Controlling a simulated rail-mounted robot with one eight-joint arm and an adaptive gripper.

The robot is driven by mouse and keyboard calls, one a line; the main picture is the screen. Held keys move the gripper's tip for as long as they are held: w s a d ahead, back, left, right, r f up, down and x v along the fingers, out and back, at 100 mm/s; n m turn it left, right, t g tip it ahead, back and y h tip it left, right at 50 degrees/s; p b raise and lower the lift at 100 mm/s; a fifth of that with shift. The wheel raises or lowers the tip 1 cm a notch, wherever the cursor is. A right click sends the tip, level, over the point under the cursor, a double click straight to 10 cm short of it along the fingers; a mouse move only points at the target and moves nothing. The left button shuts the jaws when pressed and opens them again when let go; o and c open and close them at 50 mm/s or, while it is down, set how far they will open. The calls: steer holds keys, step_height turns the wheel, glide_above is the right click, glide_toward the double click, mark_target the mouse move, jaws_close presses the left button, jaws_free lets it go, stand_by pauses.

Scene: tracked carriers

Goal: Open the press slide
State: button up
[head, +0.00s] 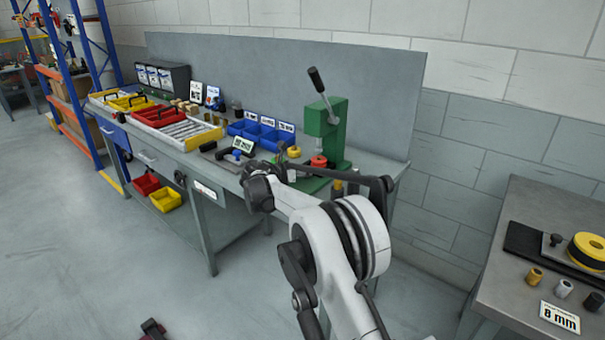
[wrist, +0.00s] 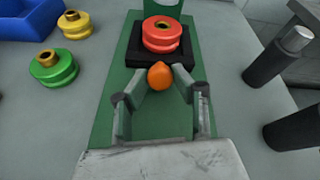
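The green press (head: 333,130) stands on the bench with its black-handled lever tilted up. In the wrist view, its green base (wrist: 150,118) carries a black slide plate (wrist: 135,58) with an orange knob (wrist: 159,77) at the near side. A red carrier (wrist: 162,36) sits upright on the slide; it also shows in the head view (head: 318,161). My gripper (wrist: 160,74) has its fingers drawn in on either side of the knob, and they appear to hold it. In the head view my arm partly hides the front of the press, and the knob cannot be made out.
A green carrier (wrist: 53,67) and a yellow carrier (wrist: 74,25) stand left of the base. Dark posts with metal tops (wrist: 280,58) stand close on the right. Blue bins (head: 262,133) are left of the press. A second table (head: 510,265) is at the right.

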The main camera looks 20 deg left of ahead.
jaws_close()
steer(key=s+a+b, duration=0.1)
steer(key=s, duration=0.3)
steer(key=s+a, duration=0.1)
steer(key=s, duration=0.3)
steer(key=s+a+b, duration=0.1)
steer(key=s+a, duration=0.1)
steer(key=s, duration=0.3)
steer(key=shift+a+b, duration=0.1)
steer(key=shift+b, duration=0.25)
steer(key=shift+o, duration=1.5)
jaws_free()
steer(key=v, duration=1.2)
